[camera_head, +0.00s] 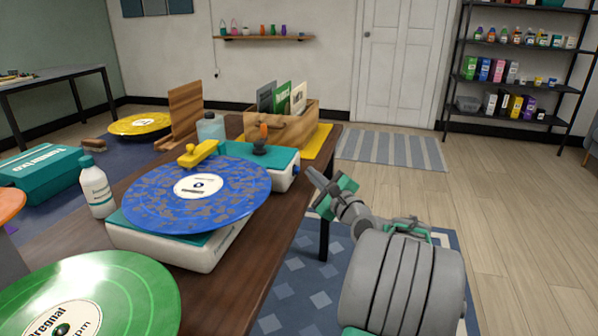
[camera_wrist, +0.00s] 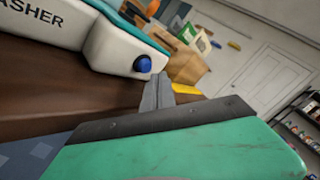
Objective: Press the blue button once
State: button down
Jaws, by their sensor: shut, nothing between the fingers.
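The blue button (camera_wrist: 142,64) sticks out from the white end face of a teal-topped machine (camera_wrist: 100,45) marked "ASHER" in the wrist view. In the head view the button (camera_head: 296,170) is small, on the right end of the machine (camera_head: 280,183) on the brown table. My gripper (camera_head: 313,177) is shut and empty, just right of the machine, beyond the table's edge. In the wrist view its closed fingertips (camera_wrist: 158,80) point forward, below and right of the button in the picture. I see no clear contact with the button.
A wooden crate (camera_head: 290,128) stands behind the machine on a yellow mat (camera_head: 320,143). Open floor (camera_head: 490,220) lies to the right.

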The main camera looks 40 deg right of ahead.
aim_at(297, 171)
jog(key=shift+w+a+p, duration=0.25)
jog(key=shift+w+p, duration=0.1)
jog(key=shift+w+a+p, duration=0.3)
jog(key=shift+w+p, duration=0.1)
dwell(0.8)
jog(key=shift+w+a, duration=0.15)
jog(key=shift+a, duration=0.15)
dwell(0.5)
